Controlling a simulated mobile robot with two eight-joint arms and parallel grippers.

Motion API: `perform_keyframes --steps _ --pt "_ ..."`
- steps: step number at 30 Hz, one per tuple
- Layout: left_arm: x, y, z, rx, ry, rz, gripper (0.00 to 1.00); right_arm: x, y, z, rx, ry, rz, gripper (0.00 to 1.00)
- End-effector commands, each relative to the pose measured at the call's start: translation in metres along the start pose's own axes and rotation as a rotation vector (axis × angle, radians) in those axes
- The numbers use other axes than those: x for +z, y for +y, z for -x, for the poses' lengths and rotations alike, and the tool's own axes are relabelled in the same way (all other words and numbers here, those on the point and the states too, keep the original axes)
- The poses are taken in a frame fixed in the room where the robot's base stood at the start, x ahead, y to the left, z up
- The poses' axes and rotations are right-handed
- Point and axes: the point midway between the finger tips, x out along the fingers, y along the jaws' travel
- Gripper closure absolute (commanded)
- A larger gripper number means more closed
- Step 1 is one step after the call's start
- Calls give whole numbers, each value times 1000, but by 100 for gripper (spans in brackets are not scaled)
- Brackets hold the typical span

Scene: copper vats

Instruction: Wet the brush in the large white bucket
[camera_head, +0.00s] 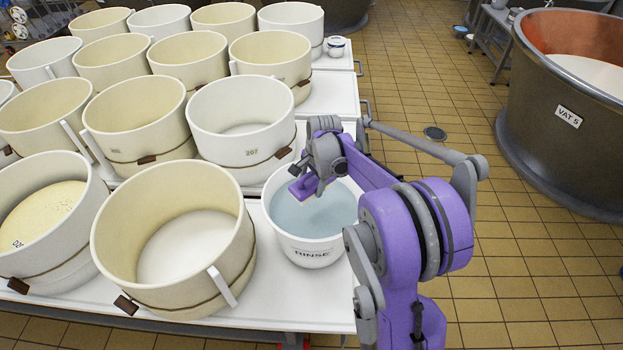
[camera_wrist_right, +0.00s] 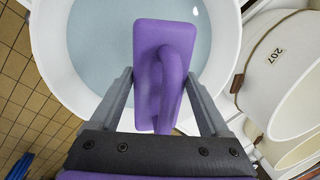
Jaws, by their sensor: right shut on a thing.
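My right gripper (camera_head: 303,172) is shut on the purple brush (camera_head: 305,188), holding it over the large white bucket. In the right wrist view, the brush (camera_wrist_right: 165,45) shows a flat purple block with a looped handle between the two grey fingers. The white bucket (camera_head: 312,252) is marked RINSE and holds pale blue water (camera_head: 318,214). The brush is above the water within the rim's outline; whether its underside touches the water cannot be told. My left gripper is not in view.
Cream and white moulds stand close around the bucket, including a white one marked 207 (camera_head: 243,122) behind it and a cream one (camera_head: 165,262) at its left. A white table (camera_head: 290,312) carries them. A copper vat (camera_head: 562,135) stands right, beyond open tiled floor (camera_head: 500,260).

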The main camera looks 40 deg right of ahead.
Motion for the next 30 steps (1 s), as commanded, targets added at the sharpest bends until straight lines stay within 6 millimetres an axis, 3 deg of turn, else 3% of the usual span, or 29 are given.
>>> perform_keyframes --steps 30 --pt "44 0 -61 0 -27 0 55 0 20 -102 1 0 0 89"
